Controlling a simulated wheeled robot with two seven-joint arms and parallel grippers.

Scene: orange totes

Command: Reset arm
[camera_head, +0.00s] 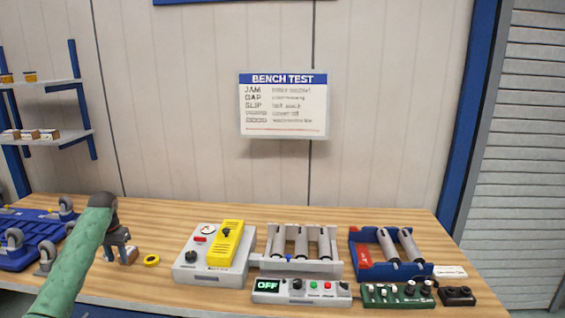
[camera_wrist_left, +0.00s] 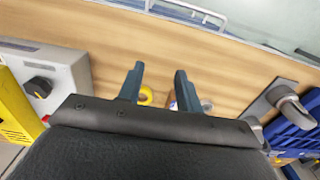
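My left arm comes in from the left, and its gripper (camera_head: 122,256) hangs over the left part of the wooden bench (camera_head: 330,217). In the left wrist view the two fingers of the gripper (camera_wrist_left: 158,82) stand apart, with nothing held between them. A small pale-and-brown block (camera_wrist_left: 173,103) is partly hidden behind one finger. My right gripper is in neither view.
A grey tester with a yellow cover (camera_head: 226,246), a grey roller unit (camera_head: 299,266), an OFF-display panel (camera_head: 302,291), a blue roller frame (camera_head: 373,271) and a green control board (camera_head: 398,295) fill the bench's right. Blue caster equipment (camera_head: 28,238) stands left. The bench's back strip is clear.

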